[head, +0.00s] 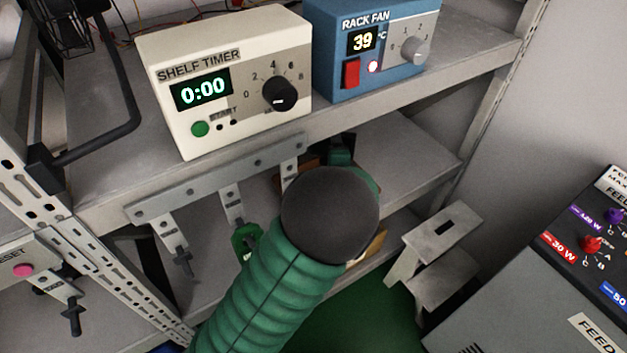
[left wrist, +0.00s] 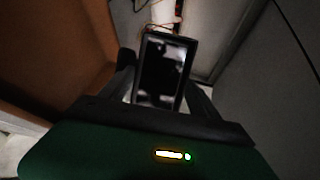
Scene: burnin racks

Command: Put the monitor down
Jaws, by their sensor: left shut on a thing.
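The monitor (left wrist: 162,78), a small dark-framed slab with a glossy screen, stands in the middle of the left wrist view. My left gripper (left wrist: 165,72) is shut on it, with a dark finger at each side. In the head view my green arm with its dark round joint reaches toward the lower shelf (head: 400,160) and covers most of the hand. The monitor cannot be made out there. Whether its base touches a surface is hidden. My right gripper is in neither view.
A white shelf timer (head: 235,80) reading 0:00 and a blue rack fan box (head: 375,50) stand on the upper shelf. Below its edge hangs a metal rail (head: 215,180) with hooks. A brown wall (left wrist: 50,50) is close at left in the wrist view. A grey feed unit (head: 540,300) is at right.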

